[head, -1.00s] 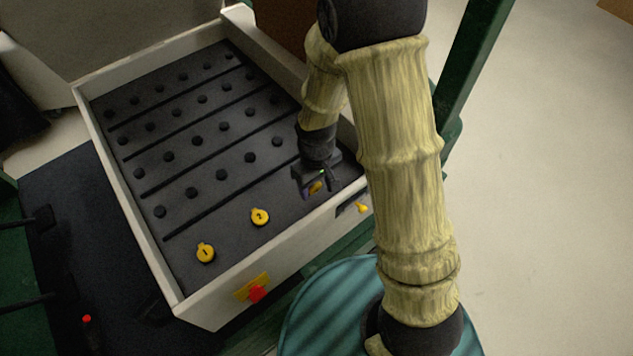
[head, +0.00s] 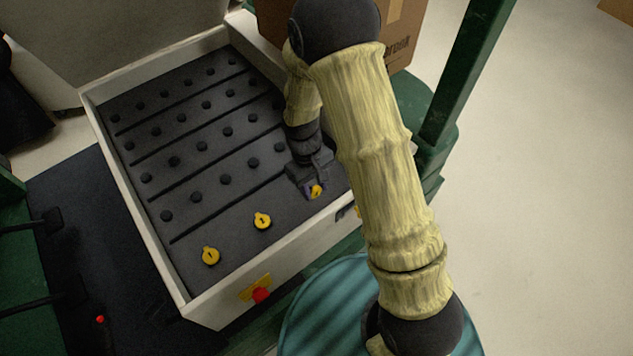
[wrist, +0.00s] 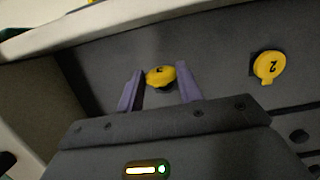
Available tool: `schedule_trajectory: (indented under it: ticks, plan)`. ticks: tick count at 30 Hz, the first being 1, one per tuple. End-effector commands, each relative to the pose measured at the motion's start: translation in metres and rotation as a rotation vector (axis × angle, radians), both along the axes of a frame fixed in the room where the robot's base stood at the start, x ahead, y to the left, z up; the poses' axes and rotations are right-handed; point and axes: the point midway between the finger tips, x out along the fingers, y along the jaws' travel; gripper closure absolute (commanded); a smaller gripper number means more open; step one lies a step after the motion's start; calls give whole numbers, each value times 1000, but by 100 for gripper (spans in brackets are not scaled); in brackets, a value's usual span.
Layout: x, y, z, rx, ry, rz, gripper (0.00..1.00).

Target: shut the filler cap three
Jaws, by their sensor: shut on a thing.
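The third yellow filler cap (head: 316,191) is in the cart's black panel near the front right corner. It also shows in the wrist view (wrist: 160,77), between the two purple fingers; its number cannot be read. My gripper (head: 311,190) reaches down over it and is shut on it, with one finger on each side (wrist: 160,88). Whether the cap is seated cannot be told, as the gripper hides part of it. Cap two (head: 262,221) and cap one (head: 210,256) sit in a row to its left, clear of the gripper.
The cart's pale rim (head: 225,302) stands up around the panel, close to the gripper at the front. A red button (head: 261,295) on a yellow plate is on the front wall. Several black knobs (head: 225,180) fill the panel behind. The raised lid (head: 120,35) stands at the back.

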Motion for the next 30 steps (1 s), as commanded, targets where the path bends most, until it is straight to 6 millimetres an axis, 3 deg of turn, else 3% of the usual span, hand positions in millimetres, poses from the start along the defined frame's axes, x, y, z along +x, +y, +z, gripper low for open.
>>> schedule_trajectory:
  ticks: [8,30]
  plan:
    - [11,8,1,-134,196,2,87]
    - [32,22,-26,-487,718,1,87]
